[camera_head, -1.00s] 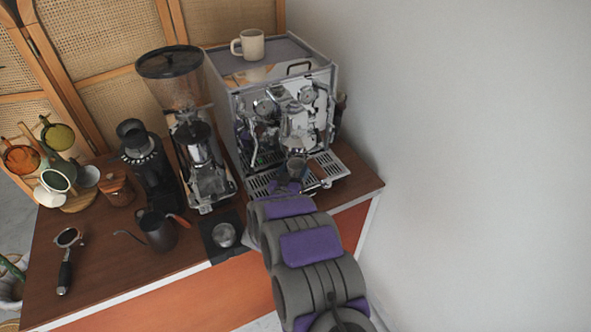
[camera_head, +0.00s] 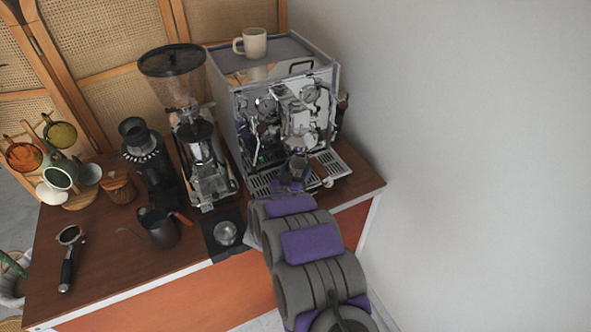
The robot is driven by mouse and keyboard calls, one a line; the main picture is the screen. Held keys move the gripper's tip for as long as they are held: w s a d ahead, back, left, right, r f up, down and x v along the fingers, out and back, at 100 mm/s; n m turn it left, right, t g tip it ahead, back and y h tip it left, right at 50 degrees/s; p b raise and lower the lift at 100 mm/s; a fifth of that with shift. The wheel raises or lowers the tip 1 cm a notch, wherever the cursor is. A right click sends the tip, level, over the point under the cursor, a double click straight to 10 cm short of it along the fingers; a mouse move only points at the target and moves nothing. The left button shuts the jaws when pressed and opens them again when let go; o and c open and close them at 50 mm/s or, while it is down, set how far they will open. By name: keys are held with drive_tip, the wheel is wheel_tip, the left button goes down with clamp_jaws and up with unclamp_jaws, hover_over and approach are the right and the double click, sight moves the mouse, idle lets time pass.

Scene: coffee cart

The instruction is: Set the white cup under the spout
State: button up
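An off-white mug (camera_head: 255,42) stands upright on top of the espresso machine (camera_head: 243,125), its handle to the left. The machine's group head (camera_head: 298,122) is at the front, above the slatted drip tray (camera_head: 332,165). My gripper (camera_head: 295,168) reaches in from below, over the front of the drip tray and under the group head. It is small, dark and seen from behind. I cannot tell whether its fingers are open or shut. A small pale shape (camera_head: 328,183) shows just right of it, too small to identify. The spout itself is hard to make out.
Left of the machine stand a tall grinder (camera_head: 172,75), a smaller black grinder (camera_head: 150,160), a dark kettle (camera_head: 158,228) and a mug tree with several cups (camera_head: 60,175). A portafilter (camera_head: 68,255) lies at the front left. A wall (camera_head: 470,150) is close on the right.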

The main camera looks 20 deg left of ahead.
drive_tip(key=o, duration=0.5)
drive_tip(key=shift+c, duration=0.2)
drive_tip(key=s+d+p, duration=0.1)
drive_tip(key=s, duration=1.6)
drive_tip(key=shift+s+d, duration=0.15)
drive_tip(key=shift+d, duration=0.05)
